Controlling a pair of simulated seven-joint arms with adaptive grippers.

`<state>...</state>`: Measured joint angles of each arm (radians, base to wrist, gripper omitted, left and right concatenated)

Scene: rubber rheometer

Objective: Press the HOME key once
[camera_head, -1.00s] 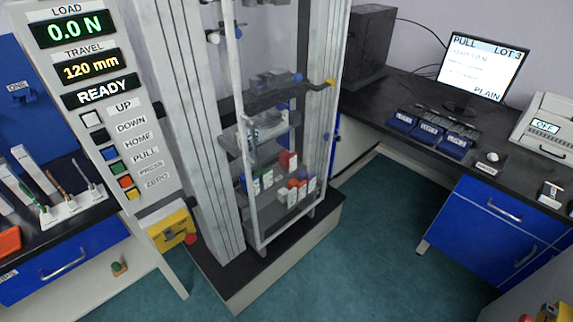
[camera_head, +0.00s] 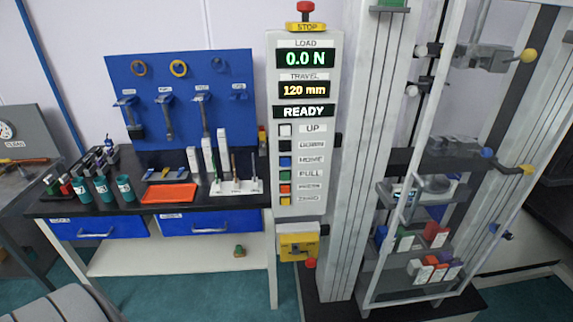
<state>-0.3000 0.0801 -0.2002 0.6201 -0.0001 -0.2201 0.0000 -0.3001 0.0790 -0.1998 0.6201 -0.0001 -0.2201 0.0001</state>
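The control panel (camera_head: 332,160) stands upright near the middle of the head view. Its HOME key (camera_head: 285,161) is a small blue square left of its label. It is third in the column, below the black DOWN key (camera_head: 285,145) and above the green PULL key (camera_head: 285,174). The white UP key (camera_head: 285,130) is at the top. The displays show load 0.0 N, travel 120 mm and READY. Neither of my grippers shows in the view, so nothing of mine is seen touching the panel.
A red stop button (camera_head: 305,7) tops the panel; a yellow box (camera_head: 298,246) with a red knob is below. The test frame (camera_head: 366,150) with its clear guard is close on the right. A bench (camera_head: 110,207) with tools and an orange tray (camera_head: 169,194) is left.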

